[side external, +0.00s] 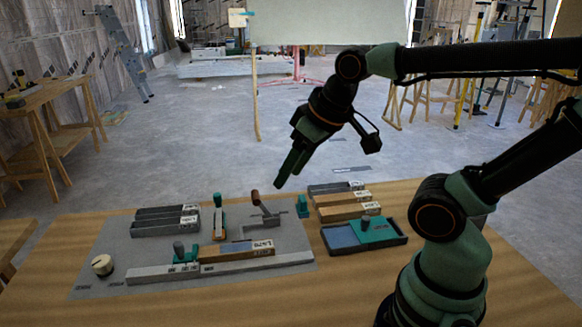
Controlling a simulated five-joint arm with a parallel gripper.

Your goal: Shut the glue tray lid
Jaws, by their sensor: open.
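The glue tray (368,246) is a dark, shallow box on the right part of the bench. Its teal lid (382,231) lies over the right part of the tray and carries a small upright grey knob (366,221). The left part of the tray is uncovered and shows a blue-grey surface (340,236). My gripper (290,169) is open and empty. It hangs in the air, pointing down, up and to the left of the tray in the picture, clear of the lid.
Stacked blocks (341,198) lie just behind the tray. A lever with a brown handle (256,197) and a small teal block (302,206) stand left of it. A long grey rail (220,265), more blocks (165,220) and a round knob (103,265) occupy the grey mat. The bench's front right is bare.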

